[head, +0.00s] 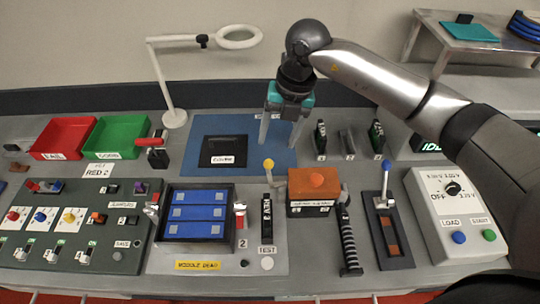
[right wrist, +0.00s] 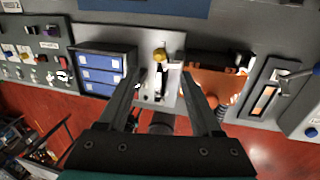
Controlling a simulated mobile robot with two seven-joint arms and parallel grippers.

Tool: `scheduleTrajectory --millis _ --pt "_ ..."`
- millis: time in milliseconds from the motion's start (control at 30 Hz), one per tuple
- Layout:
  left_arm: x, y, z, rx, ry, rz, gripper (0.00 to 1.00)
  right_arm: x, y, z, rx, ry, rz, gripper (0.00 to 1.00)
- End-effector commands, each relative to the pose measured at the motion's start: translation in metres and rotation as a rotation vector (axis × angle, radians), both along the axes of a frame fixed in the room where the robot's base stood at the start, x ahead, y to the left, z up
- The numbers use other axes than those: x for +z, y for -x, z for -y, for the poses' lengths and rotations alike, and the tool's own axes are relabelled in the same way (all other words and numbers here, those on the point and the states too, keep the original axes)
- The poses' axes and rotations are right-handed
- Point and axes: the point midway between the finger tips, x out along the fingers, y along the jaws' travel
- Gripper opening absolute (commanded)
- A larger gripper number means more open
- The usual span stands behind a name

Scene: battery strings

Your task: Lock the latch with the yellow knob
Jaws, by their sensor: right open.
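The yellow knob (head: 268,163) tops a short upright lever beside the orange-topped box, behind a narrow black slotted part (head: 267,215). In the right wrist view the yellow knob (right wrist: 160,54) sits on a pale plate, beyond and roughly between my fingertips. My right gripper (head: 280,128) points down over the blue mat, its two fingers spread apart and empty. It also shows open in the right wrist view (right wrist: 162,85), apart from the knob. The latch's exact position is too small to tell. My left gripper is not in view.
The orange-topped box (head: 315,181) is close on the right. A blue-knobbed lever (head: 386,180) stands farther right. The blue mat (head: 200,165) holds a small black tray (head: 222,145).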

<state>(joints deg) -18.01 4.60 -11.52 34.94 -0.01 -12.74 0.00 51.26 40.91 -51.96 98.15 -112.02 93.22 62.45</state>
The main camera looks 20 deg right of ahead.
Motion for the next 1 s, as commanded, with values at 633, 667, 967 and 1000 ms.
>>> scheduleTrajectory --millis 633,667,967,1000 --pt "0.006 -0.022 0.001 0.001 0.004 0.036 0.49 -0.083 -0.005 -0.016 0.0 -0.002 0.001 0.66" --pt "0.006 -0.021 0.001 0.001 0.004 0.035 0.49 -0.083 -0.005 -0.016 0.0 -0.002 0.001 0.66" --pt "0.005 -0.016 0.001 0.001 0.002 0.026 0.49 -0.083 -0.005 -0.016 0.001 -0.002 0.001 0.51" --pt "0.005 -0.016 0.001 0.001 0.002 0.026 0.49 -0.082 -0.005 -0.016 0.001 -0.002 0.001 0.47"
